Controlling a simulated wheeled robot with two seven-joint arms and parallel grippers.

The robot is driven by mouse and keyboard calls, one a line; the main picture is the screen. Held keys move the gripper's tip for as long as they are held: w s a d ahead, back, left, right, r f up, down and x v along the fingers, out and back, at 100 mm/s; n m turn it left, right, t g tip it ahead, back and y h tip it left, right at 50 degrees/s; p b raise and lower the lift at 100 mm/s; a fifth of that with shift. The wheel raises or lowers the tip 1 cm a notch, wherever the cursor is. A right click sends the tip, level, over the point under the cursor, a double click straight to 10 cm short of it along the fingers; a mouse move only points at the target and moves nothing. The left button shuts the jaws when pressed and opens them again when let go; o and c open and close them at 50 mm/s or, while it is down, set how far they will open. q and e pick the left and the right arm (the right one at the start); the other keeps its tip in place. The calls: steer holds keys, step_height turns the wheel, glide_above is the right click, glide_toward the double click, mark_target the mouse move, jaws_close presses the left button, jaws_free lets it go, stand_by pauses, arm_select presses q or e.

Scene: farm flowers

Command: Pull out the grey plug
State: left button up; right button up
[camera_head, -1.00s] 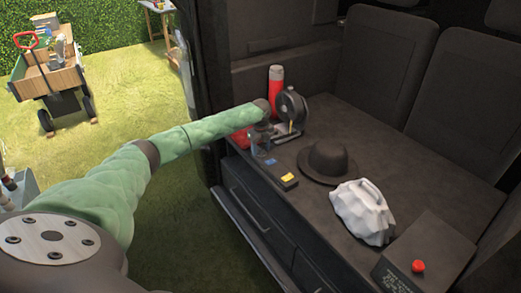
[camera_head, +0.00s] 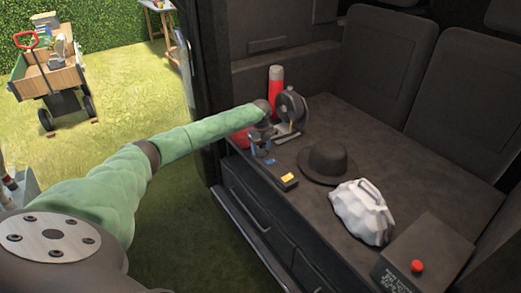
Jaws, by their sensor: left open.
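My left arm reaches in from the left over the dark deck (camera_head: 420,150) in the vehicle. My right gripper is not in view.
A red object (camera_head: 240,138) is partly behind the arm. A brown hat (camera_head: 327,163), a white bag (camera_head: 362,212) and a black box with a red button (camera_head: 425,255) lie to the right.

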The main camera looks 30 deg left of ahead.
arm_select(q)
jaws_close()
steer(key=shift+r, duration=0.2)
steer(key=shift+r+p, duration=2.5)
steer(key=shift+r, duration=0.3)
